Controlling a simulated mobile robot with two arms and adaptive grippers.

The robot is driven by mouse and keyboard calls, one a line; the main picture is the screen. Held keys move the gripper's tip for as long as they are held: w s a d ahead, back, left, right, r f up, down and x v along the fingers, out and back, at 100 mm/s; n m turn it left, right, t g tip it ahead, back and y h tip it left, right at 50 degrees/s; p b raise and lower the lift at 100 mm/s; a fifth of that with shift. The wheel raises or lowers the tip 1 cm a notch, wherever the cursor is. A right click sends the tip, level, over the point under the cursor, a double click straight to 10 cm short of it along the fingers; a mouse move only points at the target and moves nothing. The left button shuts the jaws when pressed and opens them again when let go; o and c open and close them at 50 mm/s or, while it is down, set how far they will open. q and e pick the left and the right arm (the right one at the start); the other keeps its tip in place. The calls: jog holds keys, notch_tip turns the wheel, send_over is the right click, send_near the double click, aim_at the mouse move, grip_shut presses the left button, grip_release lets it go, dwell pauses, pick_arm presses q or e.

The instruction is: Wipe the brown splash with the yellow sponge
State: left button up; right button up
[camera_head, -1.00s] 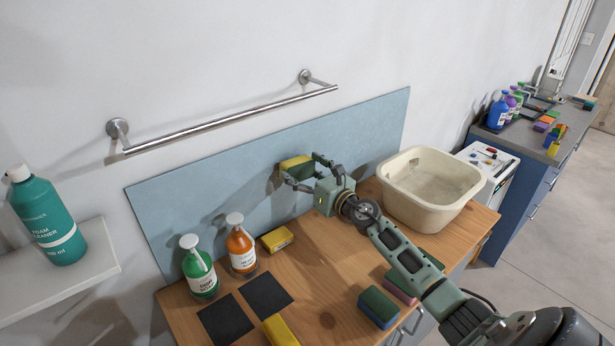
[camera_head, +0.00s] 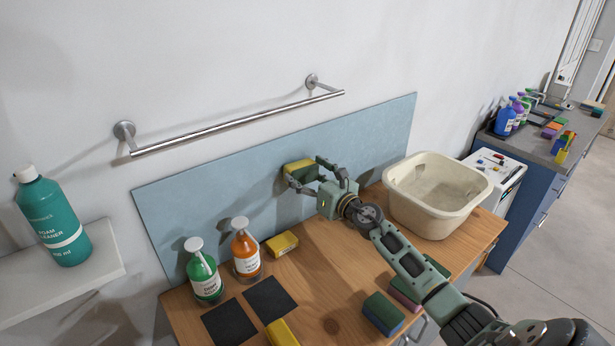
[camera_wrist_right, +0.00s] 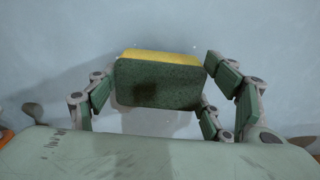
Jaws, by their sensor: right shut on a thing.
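My right gripper (camera_head: 305,173) is shut on a yellow sponge (camera_head: 297,168) with a green layer, in front of the blue-grey wall panel (camera_head: 210,205). In the right wrist view the sponge's dark green face (camera_wrist_right: 158,84) is towards me, with its yellow edge on top, between the fingers of the gripper (camera_wrist_right: 160,92). A dark patch on that face looks like shadow. I cannot tell whether the sponge touches the panel. No brown splash shows; the sponge and gripper cover part of the panel. My left gripper is not in view.
A cream basin (camera_head: 437,193) stands right of my arm on the wooden counter (camera_head: 315,275). A metal rail (camera_head: 235,122) is above the panel.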

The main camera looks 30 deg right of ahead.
aim_at(315, 170)
jog(key=shift+w+a, duration=0.1)
jog(key=shift+w, duration=0.6)
jog(key=d+b, duration=0.3)
jog(key=shift+d+f, duration=0.1)
jog(key=shift+f, duration=0.1)
jog(key=shift+w+d+r+b, duration=0.1)
jog(key=shift+d+r+b, duration=0.1)
jog(key=shift+d+b, duration=0.25)
jog(key=shift+a+r+p, duration=0.15)
jog(key=shift+a+p, duration=0.25)
jog(key=shift+p, duration=0.15)
jog(key=shift+a+p, duration=0.6)
jog(key=shift+a, duration=0.1)
jog(key=shift+a+p, duration=0.5)
jog(key=shift+a, duration=0.45)
